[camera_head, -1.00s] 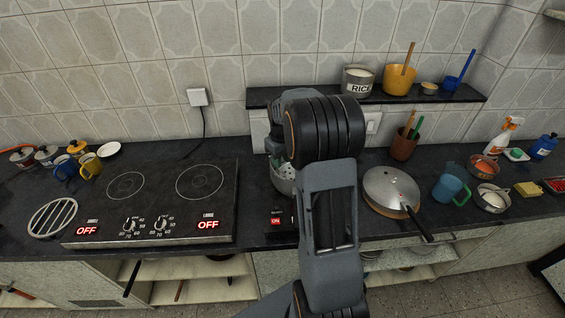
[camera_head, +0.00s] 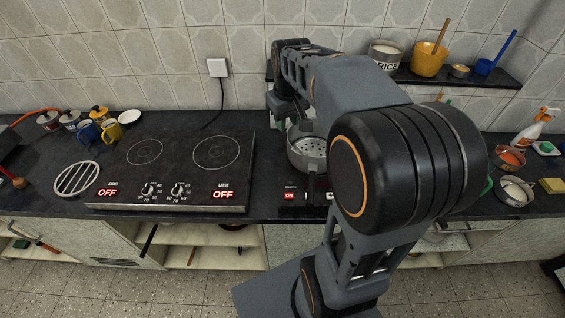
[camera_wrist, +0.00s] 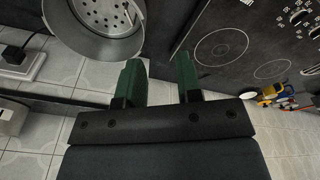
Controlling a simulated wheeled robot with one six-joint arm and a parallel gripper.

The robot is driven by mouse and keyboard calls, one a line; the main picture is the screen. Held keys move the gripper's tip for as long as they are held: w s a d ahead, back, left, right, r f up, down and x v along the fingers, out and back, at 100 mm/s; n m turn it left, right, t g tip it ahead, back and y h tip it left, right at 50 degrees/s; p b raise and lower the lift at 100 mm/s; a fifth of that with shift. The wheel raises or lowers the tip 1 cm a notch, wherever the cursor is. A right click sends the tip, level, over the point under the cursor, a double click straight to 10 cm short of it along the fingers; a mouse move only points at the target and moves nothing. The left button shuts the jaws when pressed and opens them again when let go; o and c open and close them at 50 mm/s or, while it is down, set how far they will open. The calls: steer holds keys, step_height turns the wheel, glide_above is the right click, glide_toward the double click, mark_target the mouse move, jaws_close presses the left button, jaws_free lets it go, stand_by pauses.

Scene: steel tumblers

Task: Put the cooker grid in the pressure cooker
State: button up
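The pressure cooker (camera_head: 300,161), a grey metal pot, stands on a small hob right of the big cooktop in the head view. It also shows at the upper left of the wrist view (camera_wrist: 67,47). A perforated metal disc, apparently the cooker grid (camera_head: 311,147), lies inside the pot; its round holes show in the wrist view (camera_wrist: 103,14). My gripper (camera_wrist: 160,65) is open and empty, its two green fingers apart, with the pot beside the left finger. In the head view, my arm hides part of the hob and the counter right of it.
A slatted oval metal rack (camera_head: 76,178) lies left of the cooktop (camera_head: 180,172), which reads OFF. The small hob reads ON. Mugs (camera_head: 111,131) stand at the back left. A shelf (camera_head: 450,79) with a rice tin (camera_head: 386,57) and yellow pot (camera_head: 429,60) is behind my arm.

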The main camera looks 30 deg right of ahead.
steer(key=s+a+f+t, duration=0.1)
steer(key=s+a, duration=0.3)
steer(key=s, duration=0.2)
steer(key=s+a+f+m+t, duration=0.1)
steer(key=s+a+f, duration=0.1)
steer(key=s+a, duration=0.2)
steer(key=shift+s+f+t, duration=0.2)
steer(key=shift+s+t, duration=0.1)
steer(key=shift+s, duration=0.95)
steer(key=shift+d, duration=0.15)
